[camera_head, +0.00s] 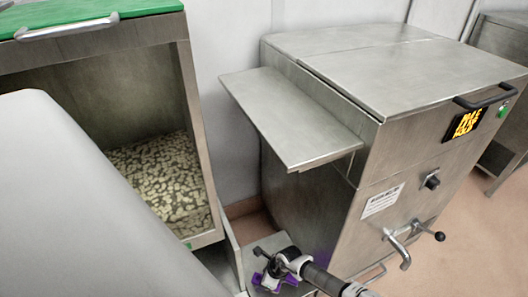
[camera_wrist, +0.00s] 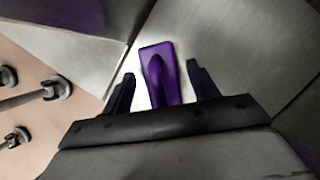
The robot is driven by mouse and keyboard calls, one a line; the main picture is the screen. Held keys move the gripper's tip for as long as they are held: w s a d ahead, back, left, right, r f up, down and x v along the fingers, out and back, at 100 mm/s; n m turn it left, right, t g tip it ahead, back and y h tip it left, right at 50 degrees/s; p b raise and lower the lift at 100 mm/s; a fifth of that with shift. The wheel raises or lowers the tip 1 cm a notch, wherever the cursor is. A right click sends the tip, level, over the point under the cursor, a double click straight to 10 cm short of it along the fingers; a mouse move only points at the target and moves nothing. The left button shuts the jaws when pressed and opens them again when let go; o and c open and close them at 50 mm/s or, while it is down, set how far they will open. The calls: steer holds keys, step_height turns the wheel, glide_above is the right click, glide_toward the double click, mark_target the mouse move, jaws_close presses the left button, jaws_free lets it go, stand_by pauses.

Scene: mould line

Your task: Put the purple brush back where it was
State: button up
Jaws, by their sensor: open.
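The purple brush (camera_wrist: 166,88) shows in the wrist view, its flat purple block and raised handle lying on a bright metal surface (camera_wrist: 215,40). My gripper (camera_wrist: 160,74) is open, with one dark finger on each side of the brush. Gaps show between the brush and both fingers, so I see no grip on it. The near end of the brush is hidden behind my gripper's body. In the head view, my gripper (camera_head: 270,272) is low in the middle, above a narrow metal ledge, with small purple patches around it.
A steel machine (camera_head: 315,225) with a side shelf (camera_head: 290,115), a tap (camera_head: 398,245) and a handle stands right of my gripper. An open metal cabinet (camera_head: 195,120) with a green top is at left.

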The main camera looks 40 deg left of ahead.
steer(key=p+v, duration=0.2)
steer(key=v, duration=1)
